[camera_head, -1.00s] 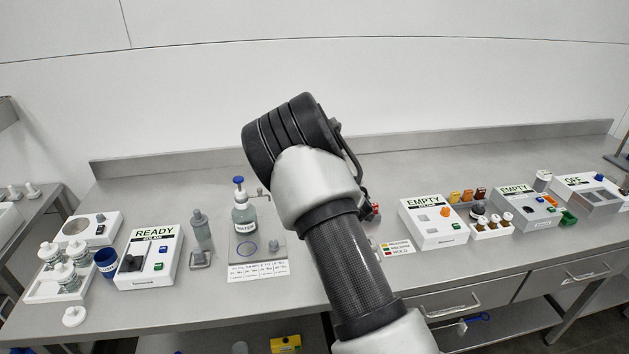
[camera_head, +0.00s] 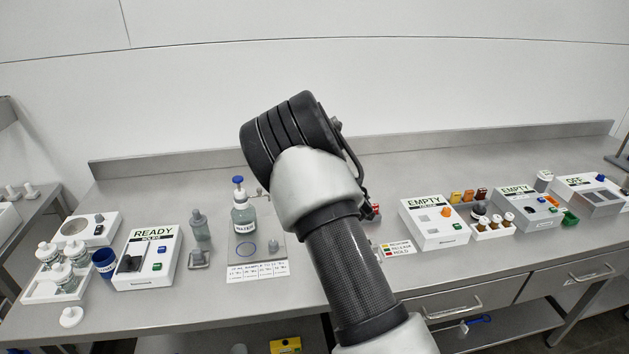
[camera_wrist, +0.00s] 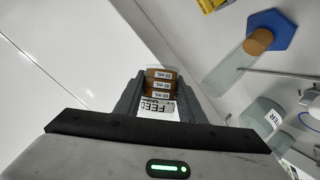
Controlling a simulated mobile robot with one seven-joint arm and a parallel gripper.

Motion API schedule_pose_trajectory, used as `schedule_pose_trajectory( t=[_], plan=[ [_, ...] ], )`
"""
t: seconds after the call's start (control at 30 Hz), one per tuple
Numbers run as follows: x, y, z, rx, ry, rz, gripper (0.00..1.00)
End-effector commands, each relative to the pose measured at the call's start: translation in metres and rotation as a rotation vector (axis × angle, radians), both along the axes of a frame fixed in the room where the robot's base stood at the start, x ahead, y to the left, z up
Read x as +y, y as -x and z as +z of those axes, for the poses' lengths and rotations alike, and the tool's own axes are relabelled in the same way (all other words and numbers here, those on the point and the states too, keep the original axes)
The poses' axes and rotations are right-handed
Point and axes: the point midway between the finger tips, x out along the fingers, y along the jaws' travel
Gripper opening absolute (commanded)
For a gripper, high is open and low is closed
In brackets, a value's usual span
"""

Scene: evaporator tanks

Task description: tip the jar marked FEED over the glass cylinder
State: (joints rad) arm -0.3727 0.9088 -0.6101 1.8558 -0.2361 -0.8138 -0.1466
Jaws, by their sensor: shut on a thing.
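In the wrist view my gripper (camera_wrist: 160,90) is shut on the FEED jar (camera_wrist: 157,104). The jar has a white label and brown bands with mL marks; its mouth end is hard to make out. A clear glass cylinder (camera_wrist: 232,68) with a blue six-sided foot (camera_wrist: 272,30) stands to the right of the jar, apart from it. Some brown liquid (camera_wrist: 258,42) sits at its foot end. The wrist picture is strongly tilted, so I cannot tell the jar's exact lean. In the head view my arm hides the gripper, jar and cylinder.
A WATER bottle (camera_head: 244,218) with a blue top stands left of my arm; it also shows in the wrist view (camera_wrist: 262,118). A READY box (camera_head: 150,255) and lidded jars (camera_head: 68,280) stand further left. EMPTY boxes (camera_head: 433,222) stand right. The front bench between is mostly clear.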

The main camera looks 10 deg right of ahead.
Motion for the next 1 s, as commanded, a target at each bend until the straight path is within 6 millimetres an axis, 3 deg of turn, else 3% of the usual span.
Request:
schedule_pose_trajectory(
  t=[1.0],
  plan=[
    [-0.0002, -0.0004, 0.0025, -0.013, 0.039, 0.001, 0.0]
  ],
)
